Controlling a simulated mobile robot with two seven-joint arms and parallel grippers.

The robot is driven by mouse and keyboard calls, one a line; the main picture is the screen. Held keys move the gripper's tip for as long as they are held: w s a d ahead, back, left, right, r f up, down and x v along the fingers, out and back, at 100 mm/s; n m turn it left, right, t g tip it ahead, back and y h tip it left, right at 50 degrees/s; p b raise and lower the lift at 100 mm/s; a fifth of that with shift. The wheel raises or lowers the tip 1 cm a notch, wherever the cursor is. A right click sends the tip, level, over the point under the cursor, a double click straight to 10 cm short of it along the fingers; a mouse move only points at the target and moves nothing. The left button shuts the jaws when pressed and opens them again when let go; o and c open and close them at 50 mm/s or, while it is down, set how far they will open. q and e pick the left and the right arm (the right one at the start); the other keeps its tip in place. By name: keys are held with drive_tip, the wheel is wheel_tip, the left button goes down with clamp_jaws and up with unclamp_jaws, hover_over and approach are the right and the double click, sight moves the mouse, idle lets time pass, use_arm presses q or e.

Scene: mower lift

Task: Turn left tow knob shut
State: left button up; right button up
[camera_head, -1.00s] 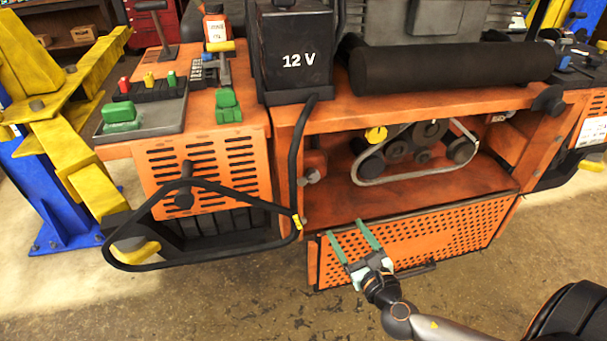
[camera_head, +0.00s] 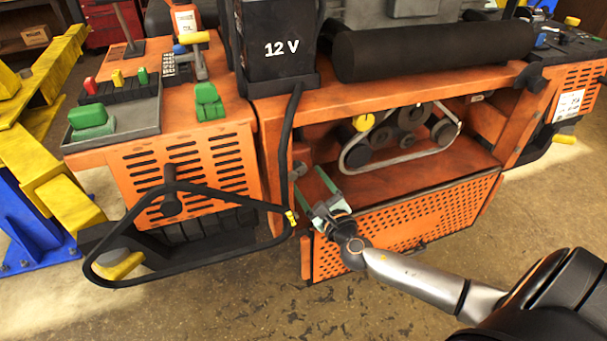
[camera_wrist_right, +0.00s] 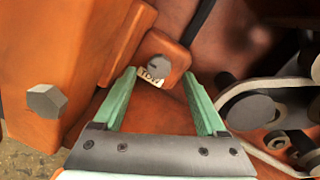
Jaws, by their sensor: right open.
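The left tow knob (camera_wrist_right: 158,64) is a small grey piece on an orange block, with a white label reading "TOW" (camera_wrist_right: 151,75) just below it. In the wrist view the block sits between and beyond my fingertips. My right gripper (camera_head: 308,177) is open and empty, with green fingers (camera_wrist_right: 160,76) pointing at the block. In the head view it is at the left end of the mower's open bay, where the fingers partly hide the knob area. I cannot tell whether the fingers touch the block. My left gripper is not in view.
A grey hex bolt head (camera_wrist_right: 46,100) stands out left of my fingers. Pulleys and a belt (camera_head: 408,135) lie to the right inside the bay. A perforated orange panel (camera_head: 405,225) hangs below. A black bar loop (camera_head: 190,275) juts out at left.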

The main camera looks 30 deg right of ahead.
sight(301, 171)
drive_tip(key=shift+w+d, duration=0.2)
drive_tip(key=shift+w, duration=1.55)
drive_tip(key=shift+c, duration=0.2)
clamp_jaws()
